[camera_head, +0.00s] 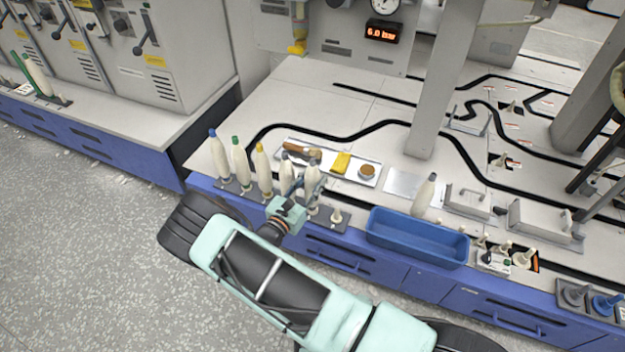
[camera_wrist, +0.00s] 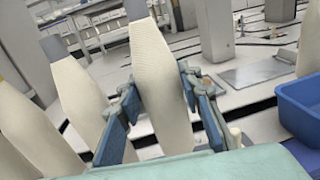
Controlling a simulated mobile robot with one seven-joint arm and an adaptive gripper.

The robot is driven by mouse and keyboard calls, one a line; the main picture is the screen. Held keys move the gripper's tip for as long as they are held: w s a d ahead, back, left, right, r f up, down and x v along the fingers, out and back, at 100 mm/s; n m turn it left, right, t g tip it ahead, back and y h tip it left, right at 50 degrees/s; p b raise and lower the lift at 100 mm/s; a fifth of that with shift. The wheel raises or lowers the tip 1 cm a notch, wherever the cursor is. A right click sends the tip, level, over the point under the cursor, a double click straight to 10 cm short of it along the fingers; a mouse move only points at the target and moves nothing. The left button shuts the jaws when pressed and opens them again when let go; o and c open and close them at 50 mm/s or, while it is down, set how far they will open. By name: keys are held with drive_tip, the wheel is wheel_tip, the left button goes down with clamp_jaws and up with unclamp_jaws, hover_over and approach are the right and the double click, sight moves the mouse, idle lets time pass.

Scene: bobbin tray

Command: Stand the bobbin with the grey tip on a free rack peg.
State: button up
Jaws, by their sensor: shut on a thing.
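My gripper (camera_head: 306,191) is shut on a cream bobbin with a grey tip (camera_head: 313,174), which is near upright between the blue finger pads in the wrist view (camera_wrist: 163,85). It is over the dark rack (camera_head: 322,221) on the bench's front edge. My gripper hides its base, so I cannot tell if it is seated on a peg. To its left are a grey-tipped bobbin (camera_head: 287,172) and bobbins with yellow (camera_head: 264,170), green (camera_head: 241,165) and blue (camera_head: 219,158) tips. A bare peg (camera_head: 336,215) shows to its right.
A tray (camera_head: 330,165) with a brush, yellow cloth and round brown item lies behind the rack. A blue bin (camera_head: 418,242) stands to the right. Another grey-tipped bobbin (camera_head: 424,196) stands behind the bin, near a metal plate (camera_head: 400,184). A grey post (camera_head: 440,90) rises behind.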

drive_tip(key=shift+f+b, duration=0.4)
drive_tip(key=shift+f, duration=0.15)
drive_tip(key=o, duration=0.9)
drive_tip(key=shift+o, duration=0.2)
drive_tip(key=shift+s, duration=0.1)
drive_tip(key=p+v, duration=0.1)
drive_tip(key=v, duration=1)
